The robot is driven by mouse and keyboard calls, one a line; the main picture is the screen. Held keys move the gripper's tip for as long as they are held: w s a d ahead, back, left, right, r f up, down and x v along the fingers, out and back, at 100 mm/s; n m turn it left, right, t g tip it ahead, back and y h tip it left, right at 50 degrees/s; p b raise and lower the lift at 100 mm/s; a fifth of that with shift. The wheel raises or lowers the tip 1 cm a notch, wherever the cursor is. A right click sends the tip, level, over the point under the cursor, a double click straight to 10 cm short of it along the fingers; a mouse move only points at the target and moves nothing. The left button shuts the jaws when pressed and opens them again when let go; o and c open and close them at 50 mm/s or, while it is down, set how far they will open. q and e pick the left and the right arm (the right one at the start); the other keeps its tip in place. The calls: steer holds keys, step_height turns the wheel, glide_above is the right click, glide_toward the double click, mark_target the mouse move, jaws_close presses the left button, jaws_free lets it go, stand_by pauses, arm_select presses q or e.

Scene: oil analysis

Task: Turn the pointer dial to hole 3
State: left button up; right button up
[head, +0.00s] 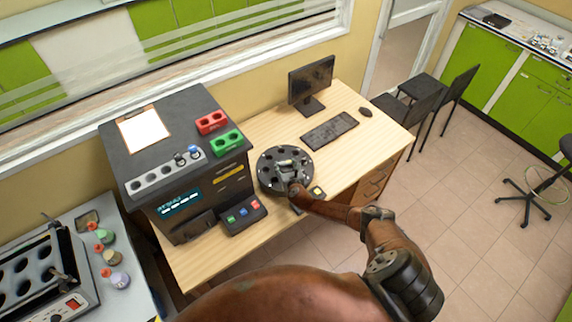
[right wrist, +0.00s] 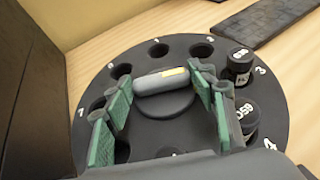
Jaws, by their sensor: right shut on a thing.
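The pointer dial is a grey bar handle (right wrist: 160,82) with a yellow mark near its right end, at the centre of a round black disc (head: 265,181) with numbered holes. The disc (right wrist: 72,152) fills much of the right wrist view. The yellow-marked end faces right, roughly toward the side with the digit 3; exact alignment cannot be told. My right gripper (head: 291,180) is over the disc. In the right wrist view its green-padded fingers (right wrist: 162,108) stand at either side of the bar, shut on it. My left gripper is out of view.
Two black-capped vials (right wrist: 240,66) (right wrist: 246,118) sit in right-hand holes. A dark analyser (head: 180,150) stands left of the disc, with a button box (head: 243,214) in front. A keyboard (head: 329,131) and monitor (head: 311,82) are behind.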

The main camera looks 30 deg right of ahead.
steer(key=shift+d+r, duration=0.1)
steer(key=shift+d, duration=0.05)
steer(key=o, duration=0.8)
steer(key=shift+o, duration=0.2)
steer(key=v, duration=1.2)
